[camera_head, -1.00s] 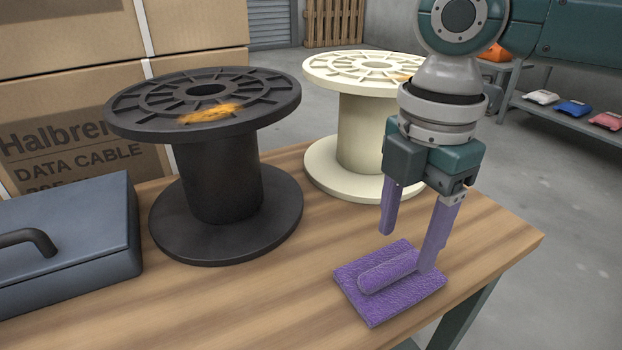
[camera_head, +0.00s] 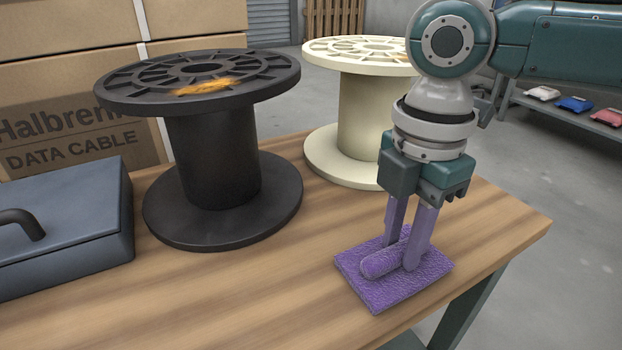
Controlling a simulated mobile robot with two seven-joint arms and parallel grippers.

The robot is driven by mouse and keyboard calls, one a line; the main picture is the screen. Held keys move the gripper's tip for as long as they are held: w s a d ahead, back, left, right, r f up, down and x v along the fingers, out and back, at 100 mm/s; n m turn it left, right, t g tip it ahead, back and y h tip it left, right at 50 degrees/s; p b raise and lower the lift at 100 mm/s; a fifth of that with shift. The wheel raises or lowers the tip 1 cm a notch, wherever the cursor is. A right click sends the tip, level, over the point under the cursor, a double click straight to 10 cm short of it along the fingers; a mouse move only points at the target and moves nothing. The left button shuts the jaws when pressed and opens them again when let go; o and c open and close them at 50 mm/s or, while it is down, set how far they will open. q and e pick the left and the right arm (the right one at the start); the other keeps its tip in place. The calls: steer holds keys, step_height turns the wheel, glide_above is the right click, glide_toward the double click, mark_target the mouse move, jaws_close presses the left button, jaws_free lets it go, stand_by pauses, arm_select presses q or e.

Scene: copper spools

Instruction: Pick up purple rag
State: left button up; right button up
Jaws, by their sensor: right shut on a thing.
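The purple rag (camera_head: 385,291) lies flat on the wooden table near its front right part. It is a textured square with a raised roll across its top. My right gripper (camera_head: 401,256) points down from above with its two purple fingers shut on the rag's roll. The far finger's tip is partly hidden behind the roll. The rag's base appears to rest on the table. My left gripper is not in view.
A black spool (camera_head: 213,160) with an orange-brown patch on top stands left of the rag. A cream spool (camera_head: 350,120) stands behind. A blue-grey case (camera_head: 70,225) is at the left. Cardboard boxes (camera_head: 60,50) are behind. The table's front middle (camera_head: 230,300) is clear.

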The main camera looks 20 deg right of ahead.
mark_target(401, 246)
jaws_close()
steer(key=shift+r, duration=0.15)
step_height(401, 246, up, 20)
steer(key=p, duration=0.8)
steer(key=shift+p, duration=0.3)
